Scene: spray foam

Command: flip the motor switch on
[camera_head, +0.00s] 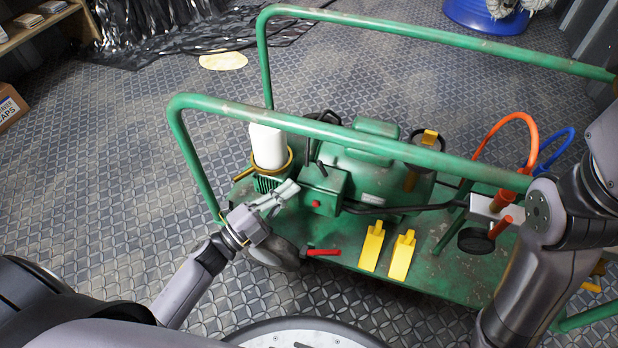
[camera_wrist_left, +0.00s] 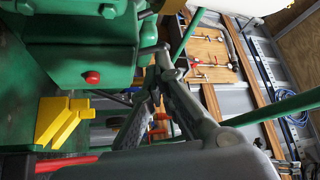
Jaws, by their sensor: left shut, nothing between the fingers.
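The green motor (camera_head: 375,175) sits on a green wheeled cart (camera_head: 440,275). A green box with a red button-like switch (camera_head: 316,204) is on the motor's left front. In the left wrist view the red switch (camera_wrist_left: 92,78) is on the box face, left of the gripper. My left gripper (camera_head: 292,186) is shut and empty, with its fingertips just left of the green box and apart from the red switch in the picture. In the wrist view its fingers (camera_wrist_left: 163,55) point up beside the box. Whether they touch the box cannot be told. My right gripper is out of view.
Green rails (camera_head: 330,130) run around the cart. Two yellow wedge pedals (camera_head: 372,247) and a red-handled lever (camera_head: 323,252) are at the cart's front. A white cylinder (camera_head: 268,146) stands left of the motor. Orange (camera_head: 505,125) and blue hoses are at right.

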